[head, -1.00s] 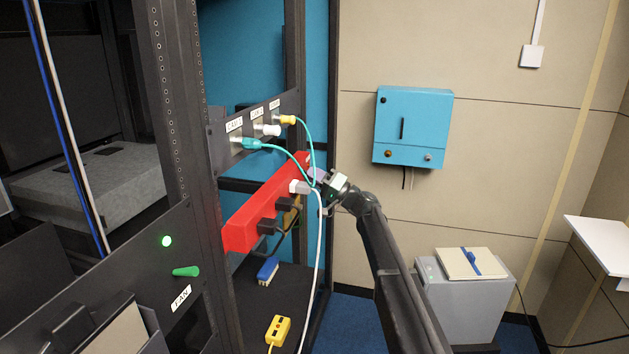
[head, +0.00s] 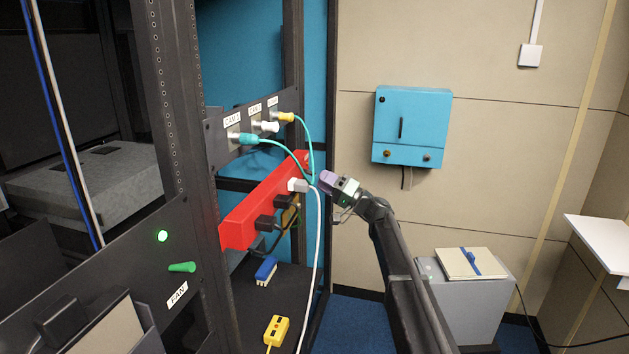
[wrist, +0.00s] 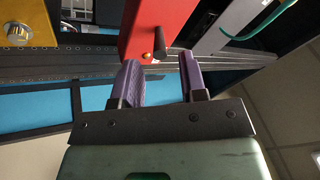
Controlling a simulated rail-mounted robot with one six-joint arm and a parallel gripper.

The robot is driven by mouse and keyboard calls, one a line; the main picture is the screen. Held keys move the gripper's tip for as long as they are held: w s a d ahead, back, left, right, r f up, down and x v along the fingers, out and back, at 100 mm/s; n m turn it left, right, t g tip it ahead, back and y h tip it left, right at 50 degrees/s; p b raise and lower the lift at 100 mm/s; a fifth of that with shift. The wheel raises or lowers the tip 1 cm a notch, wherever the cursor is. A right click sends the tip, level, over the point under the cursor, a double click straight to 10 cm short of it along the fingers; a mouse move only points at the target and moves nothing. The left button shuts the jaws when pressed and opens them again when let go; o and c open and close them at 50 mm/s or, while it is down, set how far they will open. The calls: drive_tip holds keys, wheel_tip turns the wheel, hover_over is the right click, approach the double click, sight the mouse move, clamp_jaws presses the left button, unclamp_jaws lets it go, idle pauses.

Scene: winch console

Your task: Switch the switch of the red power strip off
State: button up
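The red power strip (head: 240,229) is mounted slanting along the rack, with several plugs in its face. The switch lies just beyond the gap between the fingertips. The switch is not clear in the head view.
A panel with labelled connectors (head: 250,117) sits above the strip. A teal cable (head: 286,150) and a white cable (head: 318,250) hang close to my gripper. A blue connector block (head: 265,269) and a yellow box (head: 276,329) lie on the shelf below. Free room lies to the right.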

drive_tip(key=b+v, duration=0.1)
drive_tip(key=v, duration=0.5)
drive_tip(key=shift+d+b, duration=0.2)
drive_tip(key=shift+b, duration=0.1)
drive_tip(key=s+d+f+m+g+h+p, duration=0.15)
drive_tip(key=s+f+g+h, duration=0.45)
drive_tip(key=s+f+h, duration=0.8)
drive_tip(key=s+d+f+h+p, duration=0.1)
drive_tip(key=s+d+h, duration=0.1)
drive_tip(key=s+d, duration=0.3)
drive_tip(key=s+d+f+m+h+p, duration=0.1)
drive_tip(key=s+d, duration=0.4)
drive_tip(key=s, duration=0.7)
drive_tip(key=s+d+f+g+h+p, duration=0.1)
drive_tip(key=s+d+f+h, duration=0.2)
drive_tip(key=s, duration=0.6)
drive_tip(key=shift+s+d+h, duration=0.2)
drive_tip(key=shift+d+h, duration=0.5)
drive_tip(key=shift+d, duration=0.25)
